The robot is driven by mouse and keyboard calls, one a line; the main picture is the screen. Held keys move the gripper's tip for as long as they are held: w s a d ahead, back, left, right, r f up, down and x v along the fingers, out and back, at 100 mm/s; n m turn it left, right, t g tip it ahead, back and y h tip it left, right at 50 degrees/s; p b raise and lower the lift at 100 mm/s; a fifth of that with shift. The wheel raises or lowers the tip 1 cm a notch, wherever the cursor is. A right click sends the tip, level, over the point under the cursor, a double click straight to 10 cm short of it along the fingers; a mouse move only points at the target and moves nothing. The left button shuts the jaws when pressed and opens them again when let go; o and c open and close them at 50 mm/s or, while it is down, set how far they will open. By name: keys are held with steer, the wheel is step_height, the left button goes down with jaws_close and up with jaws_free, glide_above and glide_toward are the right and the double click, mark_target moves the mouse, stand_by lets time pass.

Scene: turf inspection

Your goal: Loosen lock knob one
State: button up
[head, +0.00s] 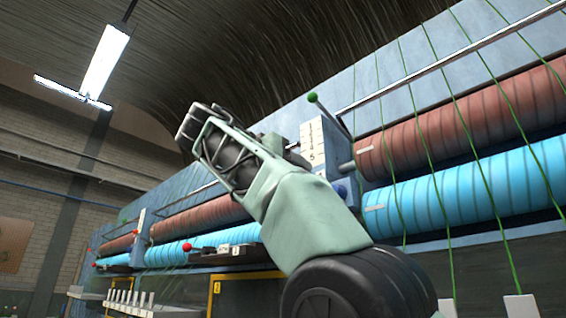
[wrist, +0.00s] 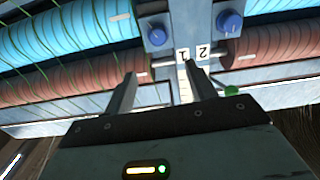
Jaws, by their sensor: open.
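Two blue round knobs show at the top of the wrist view, on a grey-blue upright between the rollers. The left knob (wrist: 156,36), lock knob one, is nearer the plate marked 1 (wrist: 183,55). The right knob (wrist: 230,22) is nearer the plate marked 2 (wrist: 203,51). My gripper (wrist: 159,70) is open and empty, its fingers pointing towards the upright; the left knob lies beyond the gap, apart from both fingertips. In the head view my gripper (head: 194,122) is raised at the upper middle. A blue knob (head: 341,190) shows right of my arm; its number is unclear.
Brown rollers (head: 470,118) and blue rollers (head: 480,187) run along the machine, with green strands hanging across them. A green-ended lever (head: 314,98) sticks up beside a numbered plate (head: 312,148). A red-ended lever (head: 187,247) shows at lower left. Open air lies left of my arm.

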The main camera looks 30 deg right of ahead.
steer(key=shift+v, duration=1)
